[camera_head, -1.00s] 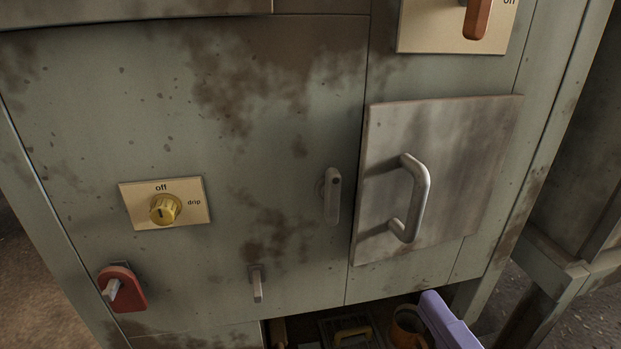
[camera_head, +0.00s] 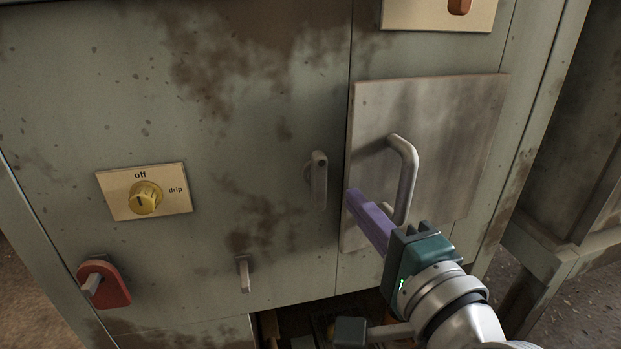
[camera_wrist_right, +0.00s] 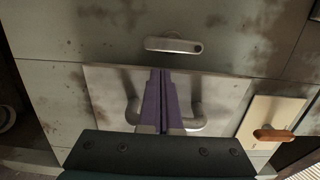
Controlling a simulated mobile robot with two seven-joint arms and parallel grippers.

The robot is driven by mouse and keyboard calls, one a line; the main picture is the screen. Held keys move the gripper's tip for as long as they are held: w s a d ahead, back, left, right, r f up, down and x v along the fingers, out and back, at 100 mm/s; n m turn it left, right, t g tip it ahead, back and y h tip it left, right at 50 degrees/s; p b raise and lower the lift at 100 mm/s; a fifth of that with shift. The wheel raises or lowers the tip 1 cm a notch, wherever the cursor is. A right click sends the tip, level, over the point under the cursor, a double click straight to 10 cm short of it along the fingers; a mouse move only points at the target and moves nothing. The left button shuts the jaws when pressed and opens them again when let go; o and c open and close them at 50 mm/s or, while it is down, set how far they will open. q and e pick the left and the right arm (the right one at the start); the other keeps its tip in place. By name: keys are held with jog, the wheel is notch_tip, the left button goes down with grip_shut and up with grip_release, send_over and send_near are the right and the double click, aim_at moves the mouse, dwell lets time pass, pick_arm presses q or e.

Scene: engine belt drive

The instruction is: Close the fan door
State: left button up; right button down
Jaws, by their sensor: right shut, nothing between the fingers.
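The fan door (camera_head: 450,130) is a bare grey metal plate on the right of the cabinet front, with a bent bar handle (camera_head: 409,175). It looks nearly flush with the cabinet; I cannot tell whether a gap is left. My right gripper (camera_head: 352,194) is shut and empty, its purple fingers in front of the door's lower left part, beside the handle. In the right wrist view the fingers (camera_wrist_right: 161,75) cover the middle of the door (camera_wrist_right: 105,90), between the two ends of the handle. Whether they touch is not clear. My left gripper is not in view.
A grey lever latch (camera_head: 319,180) sits on the cabinet just left of the door. Further left are a yellow drip knob (camera_head: 145,197), a red lever (camera_head: 104,284) and a small grey peg (camera_head: 244,273). A switch plate (camera_head: 425,14) is above the door. An open dark bay lies below.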

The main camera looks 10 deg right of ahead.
jog(key=shift+w, duration=0.25)
jog(key=w, duration=0.1)
jog(key=w+b, duration=0.1)
jog(key=shift+w+a+f, duration=0.2)
jog(key=shift+w+a, duration=0.1)
jog(key=shift+a, duration=0.05)
jog(key=shift+r, duration=0.1)
